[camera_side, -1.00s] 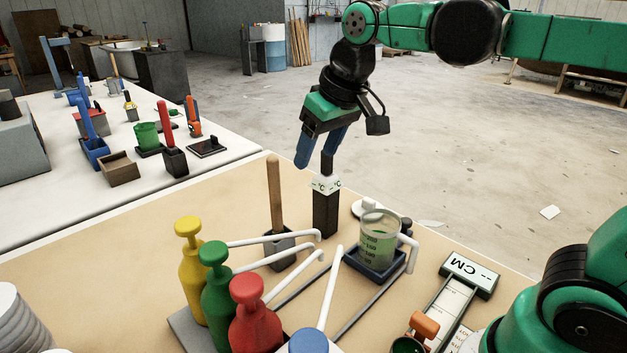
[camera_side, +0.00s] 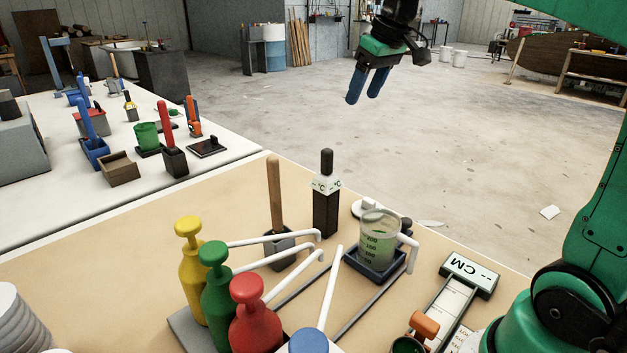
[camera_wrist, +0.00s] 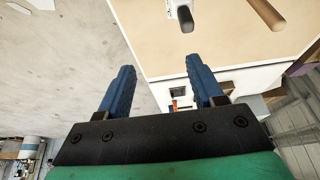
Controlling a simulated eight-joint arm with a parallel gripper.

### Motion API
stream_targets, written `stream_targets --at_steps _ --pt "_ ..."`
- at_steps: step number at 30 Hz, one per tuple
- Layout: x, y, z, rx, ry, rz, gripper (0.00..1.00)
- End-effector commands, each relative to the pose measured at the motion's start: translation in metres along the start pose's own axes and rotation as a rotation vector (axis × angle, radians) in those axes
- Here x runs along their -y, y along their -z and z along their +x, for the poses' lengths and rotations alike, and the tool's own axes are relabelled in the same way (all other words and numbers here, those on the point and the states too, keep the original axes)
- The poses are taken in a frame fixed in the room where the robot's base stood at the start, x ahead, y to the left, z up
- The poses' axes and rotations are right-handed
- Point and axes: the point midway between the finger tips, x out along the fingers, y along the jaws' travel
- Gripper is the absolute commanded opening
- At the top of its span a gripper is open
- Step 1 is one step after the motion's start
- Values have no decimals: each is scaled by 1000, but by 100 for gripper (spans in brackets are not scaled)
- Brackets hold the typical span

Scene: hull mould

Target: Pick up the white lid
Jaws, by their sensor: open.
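The white lid (camera_side: 366,207) is a small round disc with a knob. It lies on the tan table (camera_side: 130,235) near its far edge, just behind the clear beaker (camera_side: 379,240), which partly hides it. I cannot make out the lid in the wrist view. My gripper (camera_side: 363,98) has two blue fingers, spread apart with nothing between them. It is high above the table, well above the lid in the side view. The wrist view also shows the open fingers (camera_wrist: 160,64).
The black thermometer (camera_side: 326,208) and a wooden-handled tool (camera_side: 274,195) stand left of the lid. Yellow, green and red pump bottles (camera_side: 215,285) with long white spouts are in front. Air around my gripper is clear.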

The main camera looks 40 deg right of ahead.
Motion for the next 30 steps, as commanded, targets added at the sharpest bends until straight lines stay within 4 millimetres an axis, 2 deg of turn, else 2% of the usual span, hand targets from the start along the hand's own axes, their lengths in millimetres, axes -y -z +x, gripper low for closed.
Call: stream_targets --at_steps 1,6,14,24,27,30 --pt "-20 -1 0 -3 -4 12 61" --pt "-79 -10 -2 -21 -9 8 61" --pt "-73 -32 56 -20 -5 -5 61" --pt "-74 -70 157 -20 -6 -5 61" --pt "-74 -77 176 -20 -6 -4 61" --pt "-74 -81 186 -20 -6 -5 61"
